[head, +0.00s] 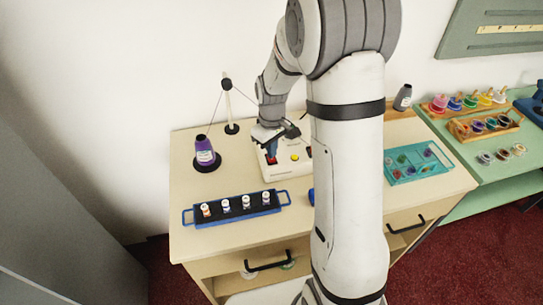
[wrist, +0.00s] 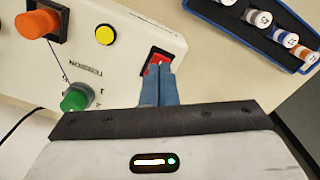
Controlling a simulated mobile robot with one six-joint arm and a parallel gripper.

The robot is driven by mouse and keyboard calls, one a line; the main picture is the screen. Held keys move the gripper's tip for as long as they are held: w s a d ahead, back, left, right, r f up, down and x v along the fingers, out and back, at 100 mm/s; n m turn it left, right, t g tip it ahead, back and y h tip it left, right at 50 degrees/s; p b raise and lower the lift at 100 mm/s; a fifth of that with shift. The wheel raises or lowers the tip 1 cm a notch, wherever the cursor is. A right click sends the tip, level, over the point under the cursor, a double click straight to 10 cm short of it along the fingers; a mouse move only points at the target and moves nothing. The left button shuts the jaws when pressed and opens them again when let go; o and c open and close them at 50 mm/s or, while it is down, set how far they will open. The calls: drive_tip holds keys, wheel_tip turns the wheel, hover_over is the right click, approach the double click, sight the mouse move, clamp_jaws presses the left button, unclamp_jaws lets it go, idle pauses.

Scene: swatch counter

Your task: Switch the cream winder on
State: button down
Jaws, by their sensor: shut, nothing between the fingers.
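The cream winder (head: 283,174) stands on the counter behind the blue tray, partly hidden by my arm. In the wrist view its cream top (wrist: 122,62) bears a red rocker switch (wrist: 157,58) in a dark frame, a yellow button (wrist: 104,35), a green knob (wrist: 74,98) by the word TENSION, and an orange spool (wrist: 38,24). My gripper (wrist: 158,72) is shut and empty, its blue fingertips over the near part of the red switch. I cannot tell whether they touch it or which way the rocker is tipped. The gripper (head: 271,157) also shows above the winder in the head view.
A blue-handled tray (head: 238,213) with several small bottles lies in front. A purple thread cone (head: 204,151) and a thin post (head: 229,105) stand left. A teal tray (head: 407,174) lies right. Bare counter surrounds the front tray.

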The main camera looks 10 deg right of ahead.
drive_tip(key=shift+f+b, duration=0.7)
drive_tip(key=shift+f, duration=0.2)
drive_tip(key=shift+r, duration=0.2)
drive_tip(key=shift+r+p, duration=2.3)
drive_tip(key=shift+r, duration=1.05)
drive_tip(key=s+r+m+t, duration=0.1)
drive_tip(key=s+r+m, duration=0.1)
drive_tip(key=s+r, duration=0.2)
drive_tip(key=s+r+m+t+b, duration=0.1)
drive_tip(key=s+r, duration=0.3)
drive_tip(key=s, duration=0.6)
drive_tip(key=s+r+m+t+b, duration=0.1)
drive_tip(key=s+r+m, duration=0.2)
drive_tip(key=s, duration=0.5)
drive_tip(key=shift+r, duration=0.75)
